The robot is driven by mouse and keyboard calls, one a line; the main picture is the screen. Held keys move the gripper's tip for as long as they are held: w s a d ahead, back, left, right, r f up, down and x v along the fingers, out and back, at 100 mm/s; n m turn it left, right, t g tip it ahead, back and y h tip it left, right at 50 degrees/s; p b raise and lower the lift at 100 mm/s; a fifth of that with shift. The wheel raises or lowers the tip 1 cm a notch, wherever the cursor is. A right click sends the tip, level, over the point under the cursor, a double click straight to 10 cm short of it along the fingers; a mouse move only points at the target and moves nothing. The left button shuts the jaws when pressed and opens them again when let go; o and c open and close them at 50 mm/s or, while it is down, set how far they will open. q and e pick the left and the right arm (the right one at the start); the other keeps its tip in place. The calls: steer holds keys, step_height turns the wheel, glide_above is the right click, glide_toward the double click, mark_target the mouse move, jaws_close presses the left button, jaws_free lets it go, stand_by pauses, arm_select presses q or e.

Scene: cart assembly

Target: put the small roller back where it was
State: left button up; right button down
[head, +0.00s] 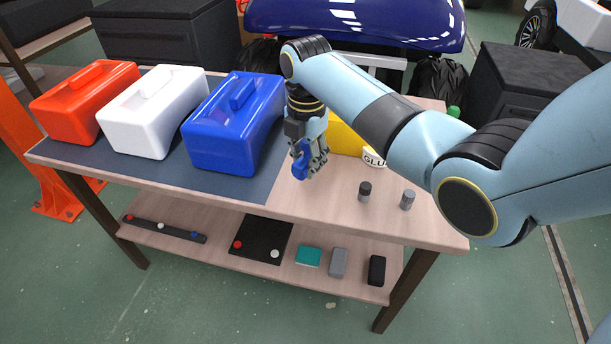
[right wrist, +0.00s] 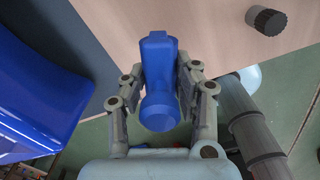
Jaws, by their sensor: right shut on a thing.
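A small blue piece (head: 301,165) with a rounded end, which looks like the small roller, is between the fingers of my right gripper (head: 311,162). In the right wrist view the blue piece (right wrist: 158,75) shows a blocky upper body and a round lower end. The fingers of the right gripper (right wrist: 160,85) close on it from both sides. The gripper points down above the wooden tabletop (head: 340,215), just right of the blue box. I cannot tell whether the piece touches the table. My left gripper is in neither view.
Red (head: 85,105), white (head: 150,115) and blue (head: 232,125) lidded boxes stand on a dark mat (head: 185,172). Two small cylinders, one black-topped (head: 365,191) and one grey (head: 407,199), stand at the right. A yellow object (head: 345,138) is partly behind my arm. A lower shelf (head: 215,258) holds small parts.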

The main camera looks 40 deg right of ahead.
mark_target(305, 174)
steer(key=shift+w+f, duration=0.15)
steer(key=shift+f, duration=0.1)
step_height(305, 174, down, 4)
steer(key=shift+r+b, duration=0.15)
steer(key=shift+b, duration=0.25)
steer(key=c, duration=1)
jaws_free()
